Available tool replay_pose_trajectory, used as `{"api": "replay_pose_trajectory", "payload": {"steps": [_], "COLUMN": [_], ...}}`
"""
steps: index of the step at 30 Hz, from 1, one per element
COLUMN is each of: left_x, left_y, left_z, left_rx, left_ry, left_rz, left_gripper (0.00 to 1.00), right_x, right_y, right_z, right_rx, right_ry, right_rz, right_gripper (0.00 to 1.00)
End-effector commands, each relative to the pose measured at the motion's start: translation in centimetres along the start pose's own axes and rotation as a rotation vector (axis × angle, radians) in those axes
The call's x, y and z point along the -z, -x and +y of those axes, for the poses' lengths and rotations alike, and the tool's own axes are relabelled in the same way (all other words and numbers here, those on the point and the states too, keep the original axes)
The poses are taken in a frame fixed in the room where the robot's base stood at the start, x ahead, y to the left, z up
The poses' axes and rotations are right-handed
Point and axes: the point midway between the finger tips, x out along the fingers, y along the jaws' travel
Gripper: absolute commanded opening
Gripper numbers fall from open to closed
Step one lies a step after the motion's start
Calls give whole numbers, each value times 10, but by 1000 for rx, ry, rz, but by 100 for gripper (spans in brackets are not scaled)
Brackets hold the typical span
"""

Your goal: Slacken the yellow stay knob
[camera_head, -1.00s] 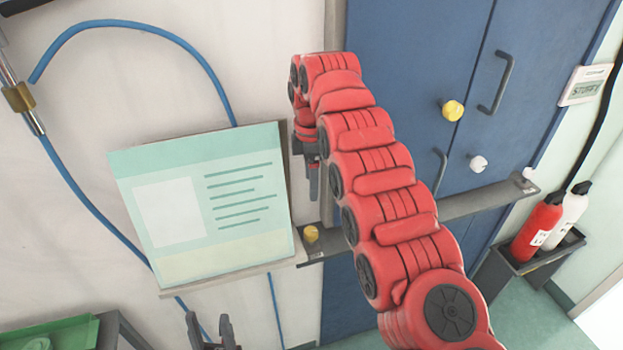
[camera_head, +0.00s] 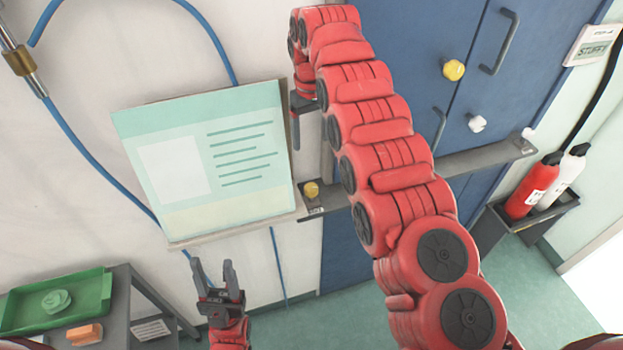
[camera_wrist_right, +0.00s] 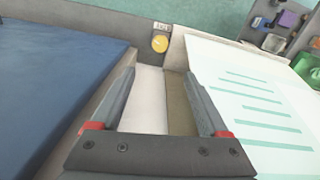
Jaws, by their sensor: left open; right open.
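A yellow knob (camera_head: 311,189) sits at the left end of a grey bar (camera_head: 455,165), beside a small label. In the right wrist view the yellow knob (camera_wrist_right: 160,43) lies beyond the fingertips, roughly in line with the gap between them, not touched. A second yellow knob (camera_head: 453,70) is on the blue doors. My right gripper (camera_head: 296,140) points down above the bar knob, near the panel's right edge. In the wrist view my right gripper (camera_wrist_right: 158,76) is open and empty. My left gripper (camera_head: 213,268) is open and empty, low and left of the knob.
A pale green panel (camera_head: 205,160) stands left of the bar knob. A white knob (camera_head: 477,124) and dark handles are on the blue doors (camera_head: 400,50). Red and white bottles (camera_head: 533,185) stand right.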

Motion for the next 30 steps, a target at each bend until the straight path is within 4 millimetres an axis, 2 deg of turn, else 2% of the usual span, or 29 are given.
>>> {"api": "replay_pose_trajectory", "payload": {"steps": [3,6,12,16,19,30], "left_x": [1,2,2,1,-1,-13], "left_y": [-8,-10,-13,-7,6,76], "left_z": [0,0,-1,0,0,4], "left_rx": [0,0,0,0,0,0], "left_ry": [0,0,0,0,0,0], "left_rz": [0,0,0,0,0,0], "left_gripper": [50,50,50,50,50,50], "right_x": [1,1,2,2,2,2], "right_y": [1,0,-2,-9,-21,-91], "right_z": [0,0,-1,-1,-1,0], "right_rx": [0,-1,-1,-1,-1,-2], "right_ry": [-325,-551,-809,-850,-850,-848], "right_rz": [-1,-2,-2,-2,-2,-2], "right_gripper": [78,78,78,78,78,78]}}
